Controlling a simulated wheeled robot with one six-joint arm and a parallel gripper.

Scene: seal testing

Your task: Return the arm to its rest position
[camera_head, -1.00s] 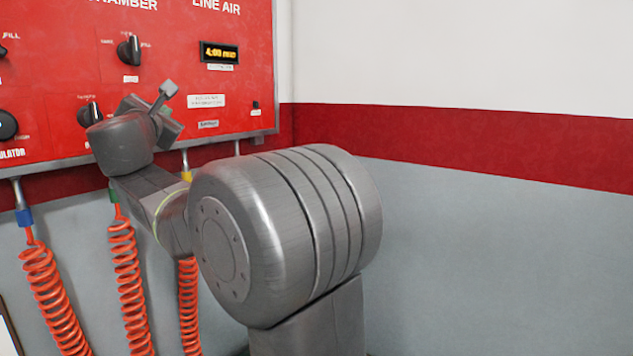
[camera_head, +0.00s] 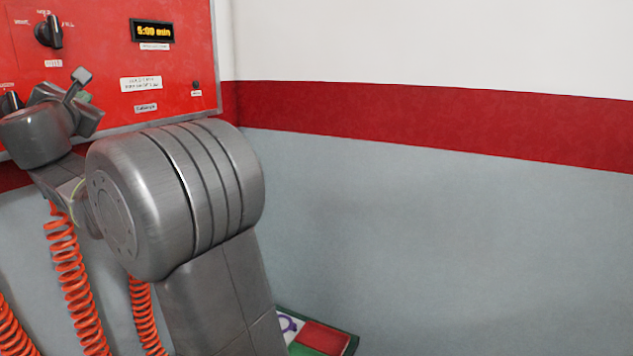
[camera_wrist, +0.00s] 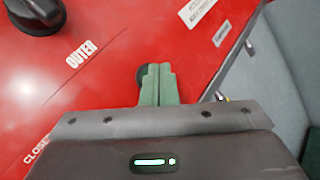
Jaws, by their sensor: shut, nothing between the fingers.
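My gripper (camera_wrist: 157,84) shows in the wrist view, its green fingers shut together with nothing between them. It is in front of the red panel, which fills most of that view; I cannot tell whether the fingertips touch it. A round black part shows partly behind the fingers. In the head view my grey arm is bent, with its wrist end at the left in front of the red panel (camera_head: 100,75). The fingertips are not clear there.
A black knob (camera_head: 48,31) and a lit display (camera_head: 153,32) are on the panel. Orange coiled hoses (camera_head: 76,275) hang below it, close to my arm. A green-edged tray (camera_head: 335,350) with a red section lies at the bottom. The wall (camera_head: 450,240) at right is clear.

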